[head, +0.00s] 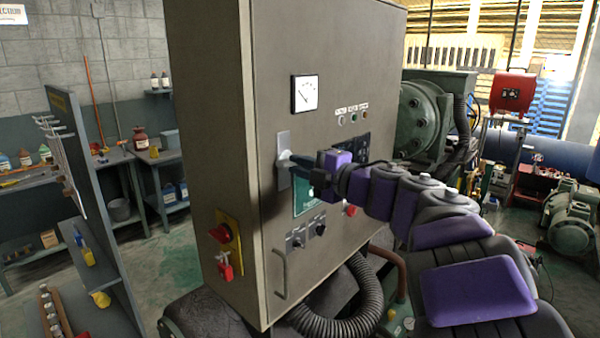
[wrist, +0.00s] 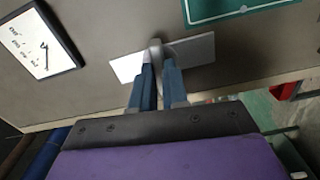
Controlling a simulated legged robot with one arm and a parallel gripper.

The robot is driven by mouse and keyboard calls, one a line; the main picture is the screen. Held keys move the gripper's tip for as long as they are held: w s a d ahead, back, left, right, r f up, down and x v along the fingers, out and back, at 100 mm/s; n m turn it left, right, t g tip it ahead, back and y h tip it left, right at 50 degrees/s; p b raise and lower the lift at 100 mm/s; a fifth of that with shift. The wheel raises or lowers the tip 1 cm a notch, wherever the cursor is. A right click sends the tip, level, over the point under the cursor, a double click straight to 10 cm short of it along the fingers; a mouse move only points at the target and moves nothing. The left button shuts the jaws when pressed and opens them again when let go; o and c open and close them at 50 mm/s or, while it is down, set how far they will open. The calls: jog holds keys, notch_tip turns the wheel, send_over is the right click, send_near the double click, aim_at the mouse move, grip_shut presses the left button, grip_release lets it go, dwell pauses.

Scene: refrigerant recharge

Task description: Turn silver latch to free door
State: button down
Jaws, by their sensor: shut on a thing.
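A tall grey cabinet (head: 208,140) stands in front of me, and its door (head: 330,120) faces right and appears closed. The silver latch (head: 282,148) sits on a pale plate near the left edge of the door. In the wrist view, the latch (wrist: 155,48) rises from its silver plate (wrist: 195,50). My gripper (head: 290,160) reaches in from the right, its blue fingers (wrist: 158,85) shut on the latch. The fingertips hide part of the latch, so I cannot tell its exact angle.
A gauge (head: 304,93) is above the latch, with a green panel (head: 307,199) and knobs (head: 319,228) below. A door handle (head: 280,275) is at the lower left. A red switch (head: 225,240) projects from the cabinet side. A corrugated hose (head: 340,318) runs below.

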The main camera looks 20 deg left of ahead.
jog(key=c, duration=1.2)
grip_release()
jog(key=shift+w, duration=0.1)
jog(key=shift+p+v, duration=0.4)
jog(key=shift+v, duration=4.15)
